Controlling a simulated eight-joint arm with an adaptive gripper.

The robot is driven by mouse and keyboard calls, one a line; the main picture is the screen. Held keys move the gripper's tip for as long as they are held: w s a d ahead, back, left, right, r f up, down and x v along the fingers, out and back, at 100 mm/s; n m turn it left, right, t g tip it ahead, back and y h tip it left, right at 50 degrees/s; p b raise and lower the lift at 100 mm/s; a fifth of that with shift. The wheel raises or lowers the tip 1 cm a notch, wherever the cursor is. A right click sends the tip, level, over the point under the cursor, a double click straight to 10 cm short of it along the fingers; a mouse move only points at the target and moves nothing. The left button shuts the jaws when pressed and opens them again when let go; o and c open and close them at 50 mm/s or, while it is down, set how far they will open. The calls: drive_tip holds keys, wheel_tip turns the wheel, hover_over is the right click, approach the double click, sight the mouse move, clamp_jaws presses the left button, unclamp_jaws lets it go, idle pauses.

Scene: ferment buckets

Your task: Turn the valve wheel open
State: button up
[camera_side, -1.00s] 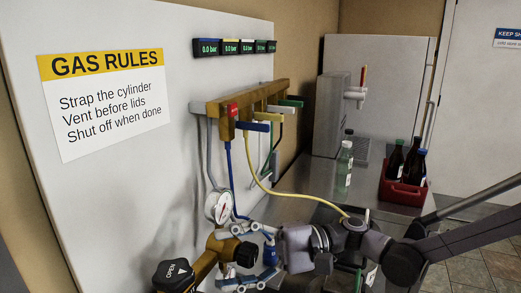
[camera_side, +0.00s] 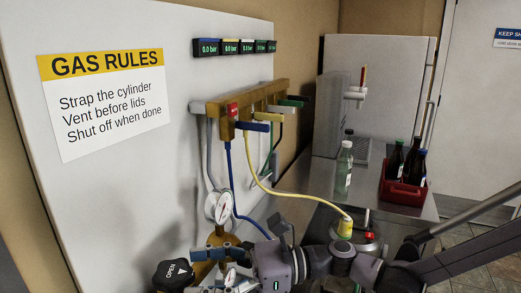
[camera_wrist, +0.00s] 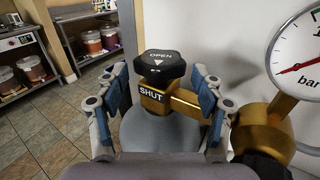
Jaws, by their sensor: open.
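The black valve wheel (camera_side: 173,274) with "OPEN" and an arrow on top is at the lower left of the side view. In the wrist view the wheel (camera_wrist: 161,66) sits ahead, on a brass valve body (camera_wrist: 155,104) marked "SHUT", above a grey cylinder (camera_wrist: 150,128). My gripper (camera_wrist: 160,92) is open, with one blue-padded finger on each side of the valve, and nothing is held. The wheel appears slightly beyond the fingertips; contact is not visible. In the side view my gripper (camera_side: 212,269) is just right of the wheel, partly cut by the frame bottom.
A pressure gauge (camera_wrist: 302,58) on brass fittings stands close to the right finger. The white wall panel (camera_side: 120,190) is behind. A yellow hose (camera_side: 287,191) runs to a bucket lid (camera_side: 356,236). A red crate of bottles (camera_side: 403,191) stands on the steel counter.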

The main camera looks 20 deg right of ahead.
drive_tip(key=x, duration=0.8)
drive_tip(key=shift+w+a, duration=0.1)
drive_tip(key=shift+a, duration=0.15)
drive_tip(key=c, duration=1.1)
